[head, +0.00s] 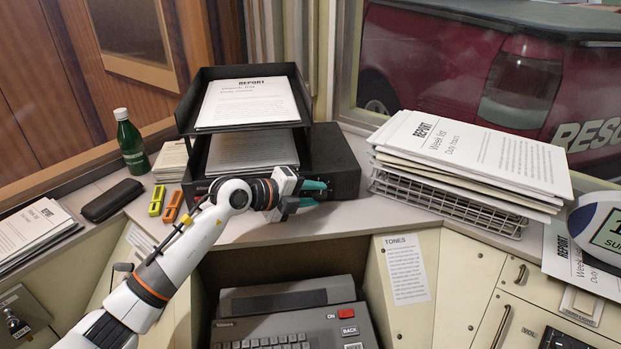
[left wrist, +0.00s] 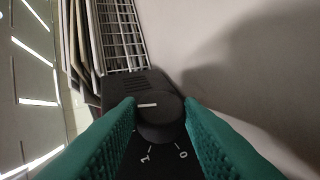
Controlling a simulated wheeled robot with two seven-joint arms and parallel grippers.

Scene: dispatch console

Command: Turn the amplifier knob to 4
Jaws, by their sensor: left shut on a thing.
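The amplifier (head: 343,163) is a black box on the shelf, under the black paper trays. My left gripper (head: 318,190) reaches its front face, and its teal fingers cover the knob in the head view. In the left wrist view the round black knob (left wrist: 160,122) sits between the two teal fingertips (left wrist: 160,112), which are shut on its sides. The knob's white pointer line points to the left in that view. The scale marks 0 and 1 show below the knob; other marks are hidden by the fingers and knob. My right gripper is not in view.
Black paper trays (head: 188,106) stand on the amplifier. A wire basket (head: 445,199) heaped with reports stands to its right. A green bottle (head: 130,142), a black case (head: 112,200) and two highlighters (head: 172,206) lie or stand to the left. A keyboard device (head: 290,318) is below.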

